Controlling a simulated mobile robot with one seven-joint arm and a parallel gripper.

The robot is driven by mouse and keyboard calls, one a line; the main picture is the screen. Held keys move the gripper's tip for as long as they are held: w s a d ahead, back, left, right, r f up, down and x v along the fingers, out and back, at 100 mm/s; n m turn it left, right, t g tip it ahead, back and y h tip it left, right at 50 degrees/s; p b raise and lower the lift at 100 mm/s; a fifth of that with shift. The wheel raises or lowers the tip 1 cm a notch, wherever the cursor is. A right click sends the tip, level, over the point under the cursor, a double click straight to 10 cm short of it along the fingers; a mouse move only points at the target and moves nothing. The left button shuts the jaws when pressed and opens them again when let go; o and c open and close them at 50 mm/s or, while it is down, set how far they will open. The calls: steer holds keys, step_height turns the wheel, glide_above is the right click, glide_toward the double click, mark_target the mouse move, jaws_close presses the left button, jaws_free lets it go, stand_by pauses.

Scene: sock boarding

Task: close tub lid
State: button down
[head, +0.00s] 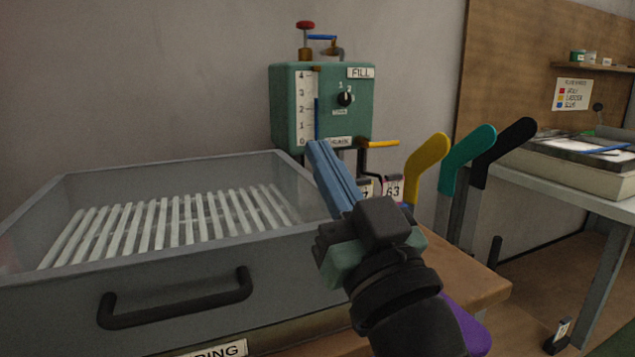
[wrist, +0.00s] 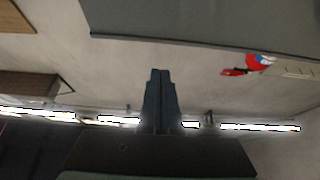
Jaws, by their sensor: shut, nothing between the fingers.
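The grey tub (head: 190,285) fills the left of the head view, with a dark bar handle (head: 178,300) on its front and pale slats (head: 165,225) visible inside. I cannot make out a separate lid, nor tell whether the top is bare or covered by something clear. My gripper (head: 318,150) is shut and empty, its blue fingers pointing up and left, overlapping the tub's right side in the picture. Its fingertips also show together in the wrist view (wrist: 160,76). A plain grey panel (wrist: 210,25) crosses the top of that view; I cannot tell what it belongs to.
A green FILL box (head: 290,105) with a gauge and dial stands behind the tub against the wall. Yellow (head: 428,160), teal (head: 465,165) and black (head: 505,145) upright paddle shapes stand right of my gripper. A side table (head: 600,200) holds books and papers at the right.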

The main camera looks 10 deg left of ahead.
step_height(320, 180, down, 8)
steer(key=s+d+t+y+b, duration=0.1)
steer(key=s+b, duration=0.1)
steer(key=b, duration=1)
steer(key=shift+s+d+t+y, duration=0.25)
steer(key=shift+s+t+y, duration=0.05)
steer(key=shift+t, duration=0.1)
steer(key=shift+b, duration=0.3)
steer(key=shift+w, duration=0.1)
step_height(320, 180, up, 5)
steer(key=p, duration=0.4)
steer(key=b+v, duration=0.2)
steer(key=v, duration=0.8)
steer(key=s+r+m+t+h+p, duration=0.2)
steer(key=r+h+p, duration=0.5)
steer(key=r+p, duration=2)
steer(key=s+r+m+t+h+p, duration=0.1)
steer(key=r+m+t+h+p, duration=0.2)
steer(key=r+p, duration=2.4)
step_height(320, 180, up, 9)
steer(key=m+h, duration=0.1)
steer(key=h, duration=0.2)
steer(key=shift+s+d+f+h, duration=0.25)
steer(key=shift+s+d+h, duration=0.15)
